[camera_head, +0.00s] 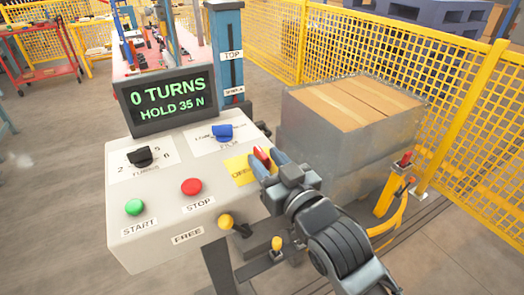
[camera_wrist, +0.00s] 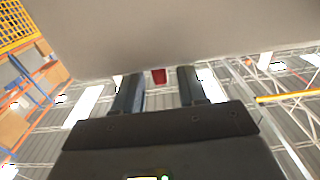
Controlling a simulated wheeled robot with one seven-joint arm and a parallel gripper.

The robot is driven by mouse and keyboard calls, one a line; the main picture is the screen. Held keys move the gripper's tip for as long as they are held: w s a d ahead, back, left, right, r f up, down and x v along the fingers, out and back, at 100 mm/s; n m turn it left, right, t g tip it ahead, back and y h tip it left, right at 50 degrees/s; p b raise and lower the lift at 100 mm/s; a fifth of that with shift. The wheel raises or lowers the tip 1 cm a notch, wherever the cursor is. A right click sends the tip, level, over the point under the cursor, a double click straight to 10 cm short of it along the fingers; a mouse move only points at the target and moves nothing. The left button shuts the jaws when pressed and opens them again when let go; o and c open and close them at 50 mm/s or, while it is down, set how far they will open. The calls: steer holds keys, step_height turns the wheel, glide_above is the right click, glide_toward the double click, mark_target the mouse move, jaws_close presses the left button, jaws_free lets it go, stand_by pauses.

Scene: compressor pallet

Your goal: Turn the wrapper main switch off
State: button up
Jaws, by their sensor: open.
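The main switch has a red handle (camera_head: 262,157) on a yellow plate (camera_head: 238,166) at the right end of the sloped control panel (camera_head: 160,235). The lettering on the plate is partly covered, so I cannot read the switch's position. My gripper (camera_head: 269,162) is open at the switch, with one blue-grey finger on each side of the red handle. In the wrist view the red handle (camera_wrist: 159,76) shows small between the two spread fingertips (camera_wrist: 160,78). I cannot tell whether either finger touches it.
The panel also carries a black knob (camera_head: 145,156), a blue knob (camera_head: 222,132), a green START button (camera_head: 134,207), a red STOP button (camera_head: 191,187) and a yellow-tipped lever (camera_head: 226,221). The screen (camera_head: 168,100) reads "0 TURNS HOLD 35 N". A wrapped pallet load (camera_head: 340,130) stands behind, near yellow fencing (camera_head: 430,65).

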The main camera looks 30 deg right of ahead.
steer(key=shift+w, duration=1.35)
steer(key=shift+c, duration=0.2)
jaws_close()
